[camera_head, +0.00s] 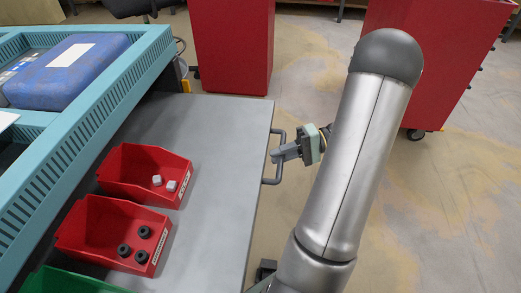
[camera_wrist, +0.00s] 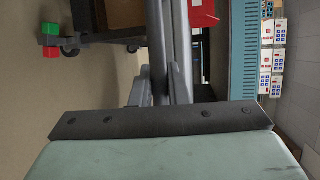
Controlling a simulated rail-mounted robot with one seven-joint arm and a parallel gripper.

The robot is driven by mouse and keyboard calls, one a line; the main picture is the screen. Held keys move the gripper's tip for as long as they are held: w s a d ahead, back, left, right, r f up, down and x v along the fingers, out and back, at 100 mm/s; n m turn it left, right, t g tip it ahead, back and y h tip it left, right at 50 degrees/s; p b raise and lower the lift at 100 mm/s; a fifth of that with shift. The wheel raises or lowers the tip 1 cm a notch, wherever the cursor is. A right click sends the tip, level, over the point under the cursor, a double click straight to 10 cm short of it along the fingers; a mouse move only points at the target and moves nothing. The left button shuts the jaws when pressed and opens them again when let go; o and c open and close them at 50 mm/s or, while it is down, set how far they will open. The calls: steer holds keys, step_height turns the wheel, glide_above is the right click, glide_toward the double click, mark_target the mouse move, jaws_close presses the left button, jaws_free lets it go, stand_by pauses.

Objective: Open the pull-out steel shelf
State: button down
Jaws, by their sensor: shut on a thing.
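The pull-out steel shelf (camera_head: 222,140) is a grey flat panel. It extends out from under the teal frame in the head view, and its edge shows in the wrist view (camera_wrist: 181,40). Its handle (camera_head: 268,181) is a grey bar on the right edge. My gripper (camera_head: 279,155) is at the middle of the handle, shut on it. In the wrist view, my gripper's two fingers (camera_wrist: 160,88) close around the bar, and the gripper body hides the lower part of the picture.
Two red bins (camera_head: 140,171) (camera_head: 88,226) with small parts and a green bin (camera_head: 65,282) sit on the shelf. A teal frame (camera_head: 113,95) holding a blue case (camera_head: 68,70) stands above left. Red cabinets (camera_head: 232,45) (camera_head: 440,55) stand behind. Floor right of the shelf is clear around my arm.

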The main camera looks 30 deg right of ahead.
steer(key=shift+s+d, duration=0.7)
steer(key=shift+d, duration=0.15)
steer(key=c, duration=1.4)
jaws_free()
steer(key=shift+d, duration=0.1)
steer(key=p+v, duration=0.3)
steer(key=v, duration=1.4)
steer(key=shift+r, duration=0.1)
